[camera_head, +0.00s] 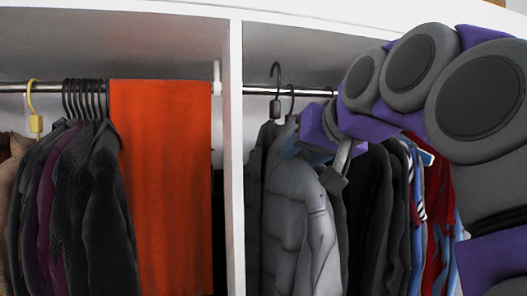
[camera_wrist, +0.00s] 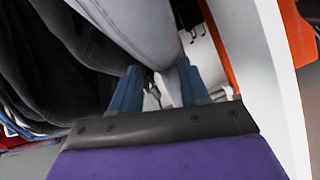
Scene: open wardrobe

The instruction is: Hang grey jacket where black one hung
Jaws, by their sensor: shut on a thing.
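The grey padded jacket (camera_head: 306,215) hangs upright in the right compartment, in front of dark clothes. My gripper (camera_wrist: 160,92) is at its upper right part; its blue fingers are closed around a narrow pale part beside the jacket's light grey cloth (camera_wrist: 145,25). The exact grip point is partly hidden. A black hanger hook (camera_head: 275,76) rises above the rod (camera_head: 262,90), near the jacket's left shoulder; I cannot tell whether it bears on the rod. I cannot single out the black jacket among the dark garments.
A white divider (camera_head: 236,160) stands close left of the jacket. Left of it are an orange cloth (camera_head: 160,180), dark garments (camera_head: 100,200) and a yellow hanger (camera_head: 34,110). More clothes (camera_head: 400,210) crowd the right side behind my arm. A small rod gap shows beside the divider.

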